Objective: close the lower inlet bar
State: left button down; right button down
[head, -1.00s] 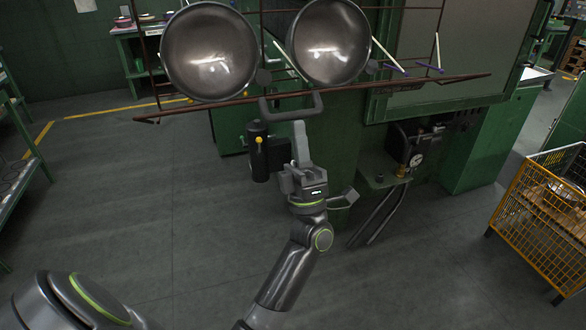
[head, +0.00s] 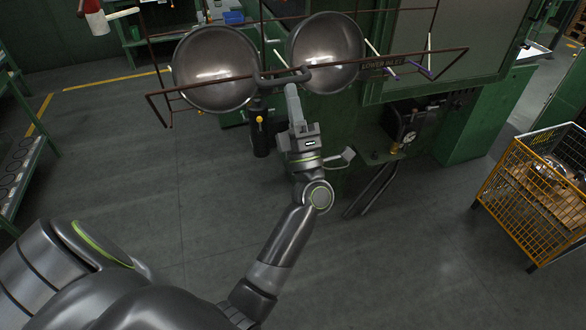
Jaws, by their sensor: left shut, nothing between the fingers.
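The lower inlet bar (head: 215,86) is a thin rust-brown frame running across the front of two round steel pots, the left pot (head: 205,62) and the right pot (head: 330,40). Its grey handle (head: 270,84) sits at the middle, between the pots. My left gripper (head: 293,92) is shut and empty, with its fingertips just below the right part of the handle. I cannot tell whether they touch it. My right gripper is not in view.
A black cylinder with a yellow knob (head: 259,119) stands just left of my gripper. A yellow wire cage (head: 530,195) stands at the far right. The floor on the left is clear.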

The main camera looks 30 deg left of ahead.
pick_arm(q)
jog(key=shift+w+a+r, duration=0.1)
jog(key=shift+r, duration=0.55)
jog(key=shift+f, duration=0.1)
